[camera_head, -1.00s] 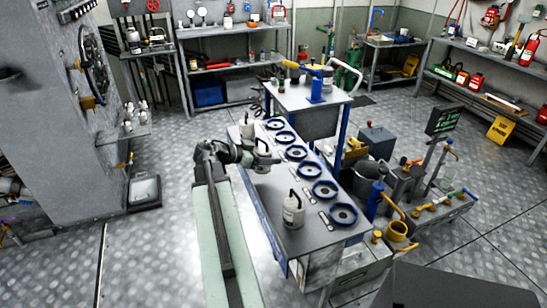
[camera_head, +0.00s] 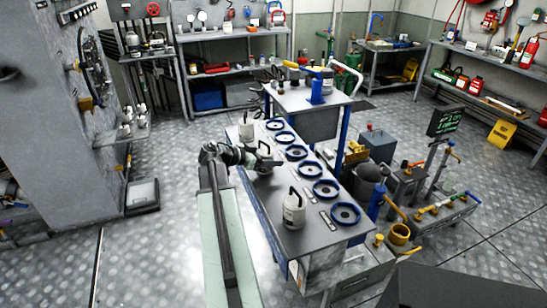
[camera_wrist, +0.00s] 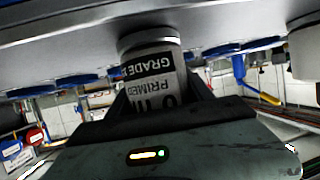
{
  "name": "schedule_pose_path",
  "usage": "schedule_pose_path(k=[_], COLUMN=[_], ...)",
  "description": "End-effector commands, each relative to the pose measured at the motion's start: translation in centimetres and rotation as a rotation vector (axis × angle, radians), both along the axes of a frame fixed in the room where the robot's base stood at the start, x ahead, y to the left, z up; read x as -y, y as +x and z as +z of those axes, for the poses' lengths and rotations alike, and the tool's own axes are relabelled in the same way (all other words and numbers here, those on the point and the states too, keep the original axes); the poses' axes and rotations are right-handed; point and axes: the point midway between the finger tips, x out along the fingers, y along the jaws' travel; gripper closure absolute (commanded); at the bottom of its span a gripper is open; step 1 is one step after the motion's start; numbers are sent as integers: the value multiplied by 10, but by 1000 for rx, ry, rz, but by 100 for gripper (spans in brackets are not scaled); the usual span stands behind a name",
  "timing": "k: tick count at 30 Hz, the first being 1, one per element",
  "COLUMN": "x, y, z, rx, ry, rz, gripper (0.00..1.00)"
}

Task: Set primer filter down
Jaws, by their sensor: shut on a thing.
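My gripper (camera_head: 262,164) is shut on the primer filter. In the wrist view, the primer filter (camera_wrist: 157,82) is a pale cylinder with a label reading "GRADE" and "PRIMED", between the dark fingers. The wrist picture is upside down, with the grey bench top (camera_wrist: 75,45) along its upper edge. The filter's base is at or very near that surface; I cannot tell whether it touches. In the head view the arm mostly hides the filter, over the left side of the bench top (camera_head: 268,190), beside the row of blue rings.
Several blue rings (camera_head: 326,190) line the bench's right side. One white canister (camera_head: 294,209) stands nearer, another (camera_head: 246,131) at the far end. A raised table (camera_head: 310,98) with a blue-and-yellow tool stands behind. Bare bench lies between the near canister and my gripper.

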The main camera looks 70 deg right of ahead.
Motion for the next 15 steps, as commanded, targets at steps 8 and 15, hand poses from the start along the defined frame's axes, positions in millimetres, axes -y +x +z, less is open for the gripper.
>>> schedule_pose_path(k=[8, 15], x=[1, -2], y=[-2, 0], z=[-1, 7], rx=[0, 0], ry=[0, 0], rz=[-3, -3], gripper=[18, 18])
